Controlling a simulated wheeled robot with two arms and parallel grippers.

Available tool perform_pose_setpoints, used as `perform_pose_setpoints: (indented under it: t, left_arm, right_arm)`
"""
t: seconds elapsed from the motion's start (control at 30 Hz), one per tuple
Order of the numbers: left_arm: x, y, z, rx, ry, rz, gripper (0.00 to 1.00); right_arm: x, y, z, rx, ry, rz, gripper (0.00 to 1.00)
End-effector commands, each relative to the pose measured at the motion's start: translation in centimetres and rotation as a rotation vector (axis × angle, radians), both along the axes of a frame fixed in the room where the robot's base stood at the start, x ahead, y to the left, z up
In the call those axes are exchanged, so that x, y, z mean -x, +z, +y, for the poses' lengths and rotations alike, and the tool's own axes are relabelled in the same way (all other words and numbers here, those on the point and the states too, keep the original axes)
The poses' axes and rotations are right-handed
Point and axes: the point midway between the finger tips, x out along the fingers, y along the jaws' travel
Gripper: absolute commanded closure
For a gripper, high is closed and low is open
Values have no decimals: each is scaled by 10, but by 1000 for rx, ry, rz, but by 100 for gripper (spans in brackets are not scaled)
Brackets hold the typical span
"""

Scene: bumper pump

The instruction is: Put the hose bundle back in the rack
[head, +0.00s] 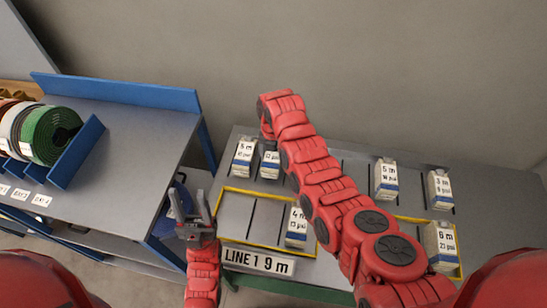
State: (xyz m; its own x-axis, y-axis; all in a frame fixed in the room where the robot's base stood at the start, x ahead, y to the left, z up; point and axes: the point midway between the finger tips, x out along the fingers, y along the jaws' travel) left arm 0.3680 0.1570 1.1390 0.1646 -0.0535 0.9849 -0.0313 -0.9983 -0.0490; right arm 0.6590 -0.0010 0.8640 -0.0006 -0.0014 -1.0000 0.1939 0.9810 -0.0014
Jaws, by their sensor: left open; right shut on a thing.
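Coiled hose bundles stand side by side in the rack (80,146) at the left: a green coil (38,138), a white coil (12,124) and reddish-brown ones cut by the frame edge. I cannot tell which bundle is the task's. My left gripper (192,208) points up, open, between the rack bench and the table with boxes. A dark blue rounded shape (177,206) shows just behind its fingers; I cannot tell what it is or whether they touch. My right arm reaches over the table from the lower right; its gripper does not show.
The grey bench top (145,130) beside the rack is bare. A blue ledge (115,92) edges the bench's back.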

Motion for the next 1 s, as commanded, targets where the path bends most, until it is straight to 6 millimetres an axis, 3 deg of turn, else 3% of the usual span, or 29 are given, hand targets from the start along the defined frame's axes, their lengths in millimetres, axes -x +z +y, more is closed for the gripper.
perform_pose_setpoints:
  t: [0.23, 0.6, 0.63, 0.77, 1.0]
  left_arm:
    - [0, 6, 0, 0, 0, 0, 50]
    - [0, 2, 0, 0, 0, 0, 50]
    - [0, 3, 0, 0, 0, 0, 50]
    - [0, 3, 0, 0, 0, 0, 50]
    - [0, 4, 0, 0, 0, 0, 50]
  right_arm:
    - [-1, -19, 1, -1, 1, -3, 100]
    - [-1, -25, 1, -2, -1, -2, 100]
    - [-1, -24, 1, -2, 0, -2, 22]
    - [-1, -24, 1, -2, 0, -2, 0]
    - [-1, -22, 1, -2, 0, -2, 0]
